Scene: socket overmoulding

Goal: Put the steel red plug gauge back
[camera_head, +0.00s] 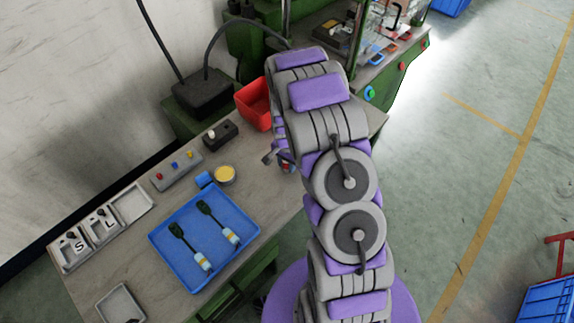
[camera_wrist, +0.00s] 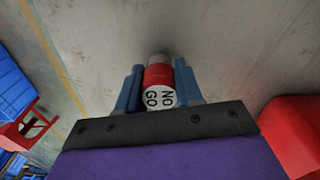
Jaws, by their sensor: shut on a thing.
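The plug gauge (camera_wrist: 158,78) is in the wrist view, with a red body, a steel tip and a white end face marked "NO GO". My gripper (camera_wrist: 158,80) is shut on it, one blue finger on each side. In the head view my gripper (camera_head: 284,163) is beside the bench's right part, partly hidden by my arm; only a bit of red shows there. A grey block (camera_head: 176,171) with several small coloured tops lies on the bench left of my gripper. I cannot tell whether it has an empty place.
A red bin (camera_head: 252,106) stands behind my gripper; it also shows in the wrist view (camera_wrist: 292,128). A black block (camera_head: 220,137), a yellow-filled round dish (camera_head: 225,174) and a blue tray (camera_head: 222,263) with two dark-and-white tools are on the bench. Trays marked S and L are left.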

